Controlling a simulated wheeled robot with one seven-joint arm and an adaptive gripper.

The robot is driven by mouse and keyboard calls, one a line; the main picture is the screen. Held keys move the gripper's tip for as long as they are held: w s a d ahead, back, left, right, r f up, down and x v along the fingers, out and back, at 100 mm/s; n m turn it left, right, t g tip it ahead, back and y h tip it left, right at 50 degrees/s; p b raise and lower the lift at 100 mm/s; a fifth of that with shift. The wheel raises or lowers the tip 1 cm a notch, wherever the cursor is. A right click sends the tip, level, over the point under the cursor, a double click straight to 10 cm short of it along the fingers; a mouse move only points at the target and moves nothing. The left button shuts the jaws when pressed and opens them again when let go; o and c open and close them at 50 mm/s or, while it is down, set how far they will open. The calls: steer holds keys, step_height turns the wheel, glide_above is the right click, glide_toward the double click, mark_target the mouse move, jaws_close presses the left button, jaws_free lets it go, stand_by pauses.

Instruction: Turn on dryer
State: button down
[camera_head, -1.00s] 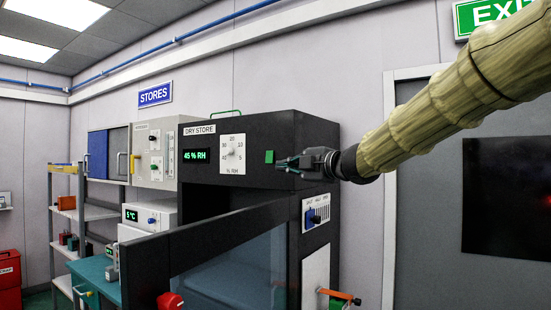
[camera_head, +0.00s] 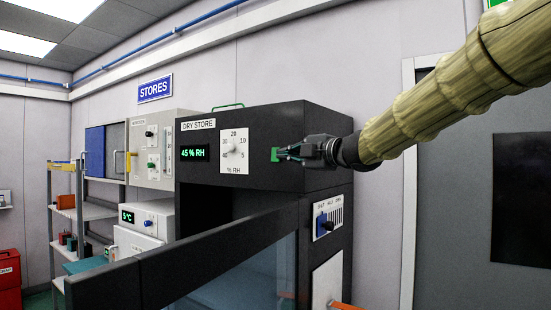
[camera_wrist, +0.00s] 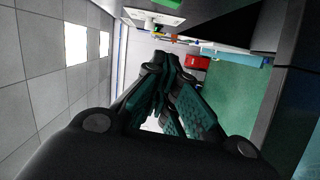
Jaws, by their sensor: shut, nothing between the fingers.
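The dryer is the black DRY STORE cabinet (camera_head: 320,120) in the middle of the head view. In the wrist view the closed fingers (camera_wrist: 168,62) point ahead, and the button is not clearly visible.
A glass-panelled door (camera_head: 240,270) stands open in front of the cabinet below my gripper. A slider panel (camera_head: 328,217) with a blue knob is below right, with an orange handle (camera_head: 345,306) lower. A white cabinet (camera_head: 152,148) and shelves (camera_head: 65,205) stand to the left.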

mark_target(274, 158)
steer(key=w+a+p, duration=0.1)
steer(key=w+p, duration=0.1)
steer(key=w, duration=0.1)
steer(key=w+a+p, duration=0.2)
steer(key=w, duration=0.2)
steer(key=w+a+p, duration=0.1)
steer(key=w+p, duration=0.2)
steer(key=shift+w+a+f, duration=0.15)
steer(key=shift+w+f, duration=0.2)
steer(key=shift+f, duration=0.05)
steer(key=shift+w+d+f, duration=0.2)
steer(key=shift+w+d, duration=0.05)
steer(key=shift+w, duration=0.05)
steer(key=shift+a, duration=0.15)
